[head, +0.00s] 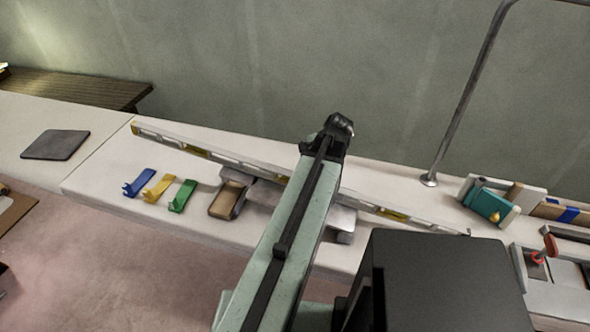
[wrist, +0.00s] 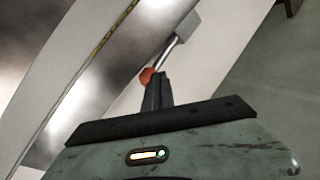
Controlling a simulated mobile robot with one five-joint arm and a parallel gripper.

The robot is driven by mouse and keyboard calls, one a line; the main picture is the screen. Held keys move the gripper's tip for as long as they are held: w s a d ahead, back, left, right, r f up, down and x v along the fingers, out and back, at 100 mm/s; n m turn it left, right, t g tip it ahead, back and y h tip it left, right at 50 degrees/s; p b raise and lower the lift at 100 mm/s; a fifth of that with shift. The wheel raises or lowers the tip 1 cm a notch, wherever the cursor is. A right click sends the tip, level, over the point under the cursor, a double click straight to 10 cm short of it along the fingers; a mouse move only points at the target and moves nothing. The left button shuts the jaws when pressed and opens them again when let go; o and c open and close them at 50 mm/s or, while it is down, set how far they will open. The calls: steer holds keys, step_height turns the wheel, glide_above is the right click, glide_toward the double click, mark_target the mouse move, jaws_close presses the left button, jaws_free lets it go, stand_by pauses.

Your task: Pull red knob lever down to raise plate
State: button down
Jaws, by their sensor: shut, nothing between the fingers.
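In the wrist view a lever has an orange-red knob (wrist: 147,75) at its near end. Its metal shaft (wrist: 166,54) slants up right to a grey block (wrist: 187,27). My gripper (wrist: 157,77) is shut and empty, its dark fingertips right beside the knob. I cannot tell whether they touch it. In the head view my arm hides this lever, and my fingers cannot be made out. A shiny metal piece (head: 341,219), possibly the plate, shows on both sides of my arm on the white bench.
A long spirit level (head: 400,215) lies along the bench. Blue (head: 140,183), yellow (head: 159,187) and green (head: 182,195) brackets sit at the front left. At right are a teal piece (head: 487,205) and a red-handled part (head: 549,246). A bent metal pole (head: 462,102) rises behind.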

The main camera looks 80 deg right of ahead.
steer(key=shift+s+f+b, duration=0.3)
steer(key=shift+s+f, duration=0.1)
steer(key=shift+s, duration=0.3)
steer(key=shift+a, duration=0.1)
steer(key=d+p+v, duration=0.2)
steer(key=p+v, duration=0.9)
steer(key=v, duration=0.1)
steer(key=shift+r, duration=0.3)
steer(key=shift+s+a, duration=0.1)
steer(key=shift+a, duration=0.05)
steer(key=shift+r, duration=0.1)
